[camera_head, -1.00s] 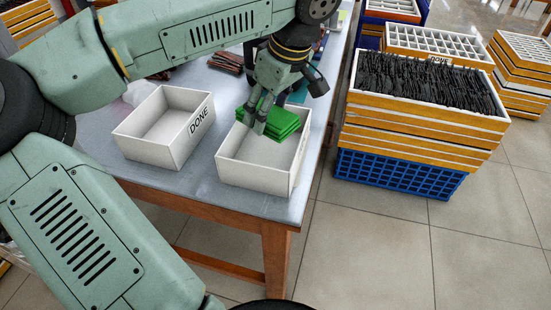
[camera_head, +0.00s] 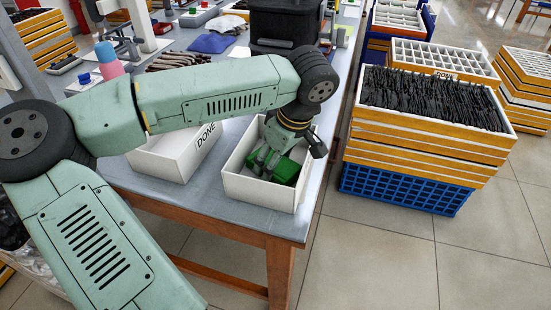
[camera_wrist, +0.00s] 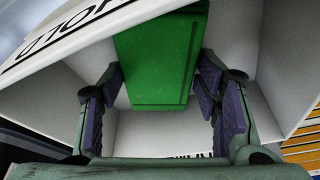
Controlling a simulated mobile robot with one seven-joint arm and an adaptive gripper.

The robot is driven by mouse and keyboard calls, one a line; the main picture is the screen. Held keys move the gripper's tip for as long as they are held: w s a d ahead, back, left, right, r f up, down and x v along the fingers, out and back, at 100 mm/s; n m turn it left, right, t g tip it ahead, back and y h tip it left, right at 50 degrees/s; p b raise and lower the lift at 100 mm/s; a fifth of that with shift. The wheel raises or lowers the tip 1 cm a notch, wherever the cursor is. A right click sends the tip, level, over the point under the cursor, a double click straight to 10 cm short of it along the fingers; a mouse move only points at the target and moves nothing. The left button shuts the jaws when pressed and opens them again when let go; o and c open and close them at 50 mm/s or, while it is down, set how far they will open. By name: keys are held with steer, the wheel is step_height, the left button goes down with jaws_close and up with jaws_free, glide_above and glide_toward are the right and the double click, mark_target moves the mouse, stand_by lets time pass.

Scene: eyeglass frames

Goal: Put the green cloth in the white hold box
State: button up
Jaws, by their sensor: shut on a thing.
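The green cloth (camera_head: 287,171), a folded block, is inside the white hold box (camera_head: 257,191), low between its walls. My gripper (camera_head: 266,166) reaches down into this box and is shut on the cloth. In the wrist view the cloth (camera_wrist: 160,62) lies between the two dark finger pads of my gripper (camera_wrist: 160,78), with the white walls of the hold box (camera_wrist: 285,60) around it. Upside-down lettering that appears to read HOLD shows on the box's wall at upper left. Whether the cloth touches the box floor cannot be told.
A white DONE box (camera_head: 165,166) stands just left of the hold box, partly behind my arm. Both are near the front of the grey table (camera_head: 225,219). A tall stack of crates (camera_head: 420,145) stands right of the table. A black container (camera_head: 285,22) is behind.

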steer(key=o, duration=1)
steer(key=shift+o, duration=0.2)
steer(key=shift+r+p, duration=0.25)
steer(key=shift+p, duration=0.15)
steer(key=b+v, duration=0.1)
steer(key=v, duration=1)
steer(key=shift+r, duration=0.35)
steer(key=shift+s+d, duration=0.1)
steer(key=shift+d, duration=0.05)
